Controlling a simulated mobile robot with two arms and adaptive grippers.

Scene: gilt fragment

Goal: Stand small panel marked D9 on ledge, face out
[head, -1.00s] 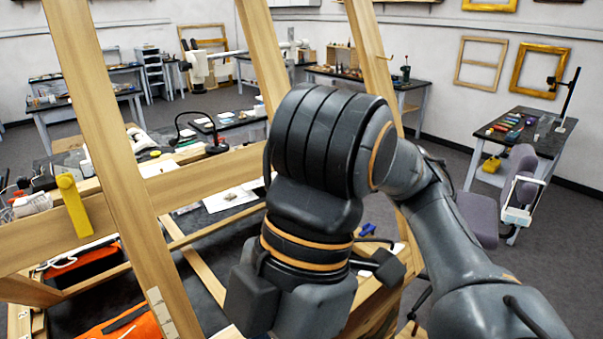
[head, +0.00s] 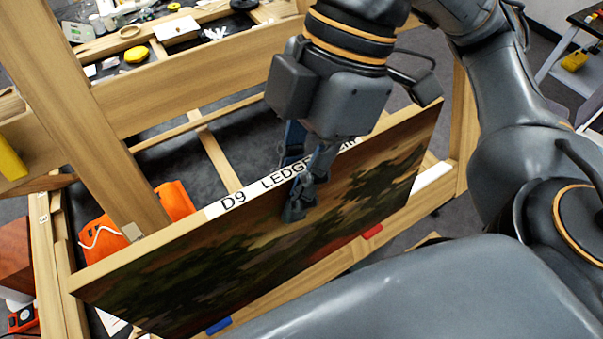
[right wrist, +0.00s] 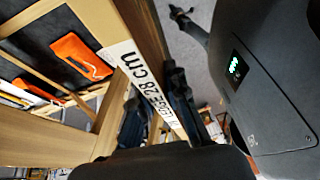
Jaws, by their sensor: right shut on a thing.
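The small panel (head: 260,245) has a dark green and brown painted face turned toward the head camera. My right gripper (head: 301,180) is shut on the panel's top edge, one finger on the painted face and one behind. The label (right wrist: 128,62) also shows in the right wrist view. The panel slants in the head view, left end lower. The wooden ledge (head: 325,266) runs along its bottom edge; I cannot tell whether they touch. My left gripper is out of view.
A wooden easel post (head: 85,120) and crossbar (head: 190,90) stand behind the panel. A red piece (head: 373,231) and a blue piece (head: 218,326) sit along the ledge. An orange item (head: 175,200) lies behind the panel's left part. A cluttered table lies beyond.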

